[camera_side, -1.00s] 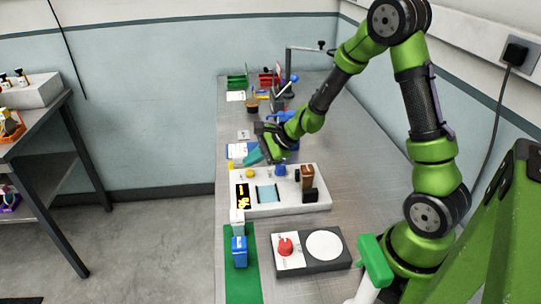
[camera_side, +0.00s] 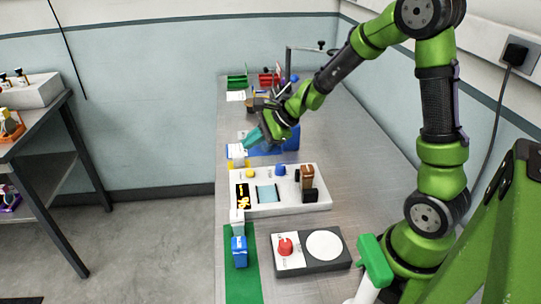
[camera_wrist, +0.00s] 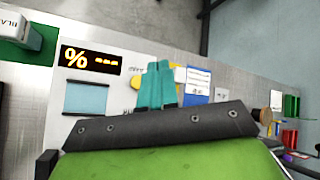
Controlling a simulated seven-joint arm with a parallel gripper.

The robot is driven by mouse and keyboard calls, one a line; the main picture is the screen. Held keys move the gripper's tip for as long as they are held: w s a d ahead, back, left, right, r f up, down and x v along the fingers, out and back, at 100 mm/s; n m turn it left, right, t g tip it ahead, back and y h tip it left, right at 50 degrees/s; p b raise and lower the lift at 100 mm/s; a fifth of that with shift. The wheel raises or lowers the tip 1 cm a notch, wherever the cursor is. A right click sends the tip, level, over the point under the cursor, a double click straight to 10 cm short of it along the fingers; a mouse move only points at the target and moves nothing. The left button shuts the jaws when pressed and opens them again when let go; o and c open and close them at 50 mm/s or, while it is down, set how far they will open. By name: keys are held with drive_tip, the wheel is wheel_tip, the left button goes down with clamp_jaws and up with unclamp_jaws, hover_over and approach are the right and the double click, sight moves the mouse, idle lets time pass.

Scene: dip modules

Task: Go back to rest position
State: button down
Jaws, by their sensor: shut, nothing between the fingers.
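My gripper (camera_side: 253,137) has teal fingers and a green and black body. In the side view it hangs in the air above the table, beyond the white module box (camera_side: 300,203) and near a blue item. In the wrist view the fingers of my gripper (camera_wrist: 154,84) are together and empty, and they cover part of the table and a yellow item behind them. The white module box also shows in the wrist view (camera_wrist: 122,99), with a black display reading a percent sign and a teal panel.
A dark box with a red knob (camera_side: 285,246) and white disc stands at the table's front. A blue piece (camera_side: 239,252) stands on a green mat (camera_side: 244,290). Green and red holders (camera_side: 237,81) and a metal stand (camera_side: 289,60) are at the far end. The table's right side is largely clear.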

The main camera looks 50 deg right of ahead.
drive_tip(key=s+a+r+n+h, duration=0.1)
drive_tip(key=s+a+r+n, duration=0.2)
drive_tip(key=s+r+n, duration=0.3)
drive_tip(key=s+a+r+n+g+h, duration=0.1)
drive_tip(key=s+a+r+n, duration=0.3)
drive_tip(key=s+n, duration=0.7)
drive_tip(key=s+r, duration=0.2)
drive_tip(key=s, duration=0.2)
drive_tip(key=shift+r+n, duration=0.15)
drive_tip(key=shift+n, duration=0.15)
